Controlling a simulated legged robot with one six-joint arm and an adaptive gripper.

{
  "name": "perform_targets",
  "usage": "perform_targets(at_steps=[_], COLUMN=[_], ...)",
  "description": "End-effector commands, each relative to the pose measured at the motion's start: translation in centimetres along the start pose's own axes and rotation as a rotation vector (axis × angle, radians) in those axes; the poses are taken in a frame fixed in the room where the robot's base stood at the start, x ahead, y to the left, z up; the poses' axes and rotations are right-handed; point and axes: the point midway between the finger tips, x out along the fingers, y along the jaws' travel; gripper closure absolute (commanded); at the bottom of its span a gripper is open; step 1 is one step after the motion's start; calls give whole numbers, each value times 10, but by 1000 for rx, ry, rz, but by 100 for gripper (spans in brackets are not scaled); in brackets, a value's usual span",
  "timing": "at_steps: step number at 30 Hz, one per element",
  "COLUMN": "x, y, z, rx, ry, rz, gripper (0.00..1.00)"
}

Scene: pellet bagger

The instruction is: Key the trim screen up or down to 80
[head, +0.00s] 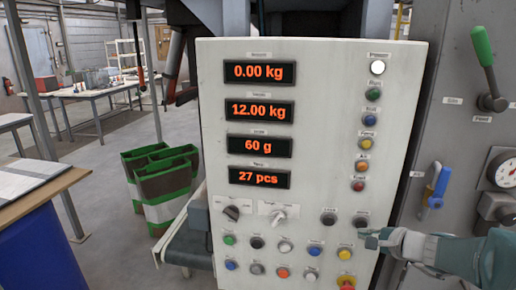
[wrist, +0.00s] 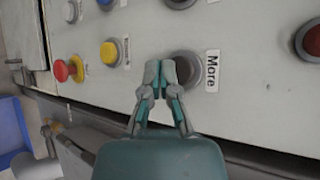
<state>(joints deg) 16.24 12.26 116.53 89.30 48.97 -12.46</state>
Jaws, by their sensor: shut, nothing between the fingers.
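The white control panel (head: 313,120) carries a column of dark screens with orange digits. The third screen (head: 260,145) reads 60 g; its small label is too blurred to read surely. A dark button labelled More (head: 360,221) sits at the panel's lower right, with a similar dark button (head: 328,219) to its left, whose label looks like Less. My gripper (head: 370,238) is shut and empty, just below the More button. In the wrist view my fingertips (wrist: 160,70) are beside the More button (wrist: 189,66), partly covering its edge. I cannot tell whether they touch it.
Other screens read 0.00 kg (head: 260,72), 12.00 kg (head: 260,112) and 27 pcs (head: 259,179). Several coloured buttons lie close below, including a yellow one (head: 345,254) and a red stop knob (head: 347,283). A green-handled lever (head: 484,60) and a blue-handled valve (head: 438,187) are at right.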

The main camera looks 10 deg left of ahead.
Motion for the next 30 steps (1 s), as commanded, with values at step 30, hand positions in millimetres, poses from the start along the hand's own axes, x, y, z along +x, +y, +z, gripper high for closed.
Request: perform_targets(at_steps=[30], x=[4], y=[-6], z=[-4], rx=[-1], ry=[0], rz=[0], gripper=[100])
